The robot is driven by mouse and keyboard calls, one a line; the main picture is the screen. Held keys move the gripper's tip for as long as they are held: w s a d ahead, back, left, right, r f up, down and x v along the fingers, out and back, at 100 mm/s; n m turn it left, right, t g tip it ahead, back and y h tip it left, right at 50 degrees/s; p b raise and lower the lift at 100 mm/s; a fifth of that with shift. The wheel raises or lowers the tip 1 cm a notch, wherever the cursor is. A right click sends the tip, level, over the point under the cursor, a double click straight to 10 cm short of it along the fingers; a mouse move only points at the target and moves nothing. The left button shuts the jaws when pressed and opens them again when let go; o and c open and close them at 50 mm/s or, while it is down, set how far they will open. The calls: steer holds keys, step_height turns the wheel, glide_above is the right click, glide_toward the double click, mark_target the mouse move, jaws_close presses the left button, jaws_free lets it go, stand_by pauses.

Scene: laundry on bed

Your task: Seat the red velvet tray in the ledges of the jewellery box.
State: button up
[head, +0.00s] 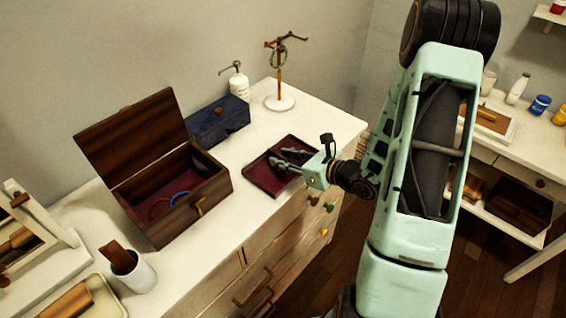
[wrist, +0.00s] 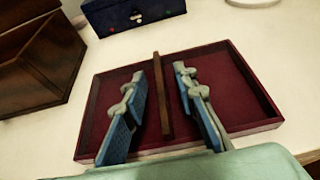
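The red velvet tray (head: 263,178) lies flat on the white dresser top, right of the jewellery box. In the wrist view, the tray (wrist: 105,95) has a thin upright wooden divider (wrist: 162,100) across its middle. My gripper (wrist: 159,80) is open, with one blue-padded finger on each side of the divider and a gap on both sides. In the head view, my gripper (head: 283,160) is low over the tray and hides part of it. The dark wooden jewellery box (head: 190,217) stands open, lid tilted back, with a blue ring and a brown ring inside. I cannot make out its ledges.
A dark blue box (head: 215,122), a white pump bottle (head: 238,84) and a jewellery stand (head: 279,101) are behind. A white cup (head: 132,272) and a mirror (head: 35,240) stand front left. Bare dresser top lies between box and tray.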

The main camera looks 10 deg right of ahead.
steer(key=shift+w+a, duration=0.1)
steer(key=shift+w, duration=0.05)
jaws_close()
stand_by(0.4)
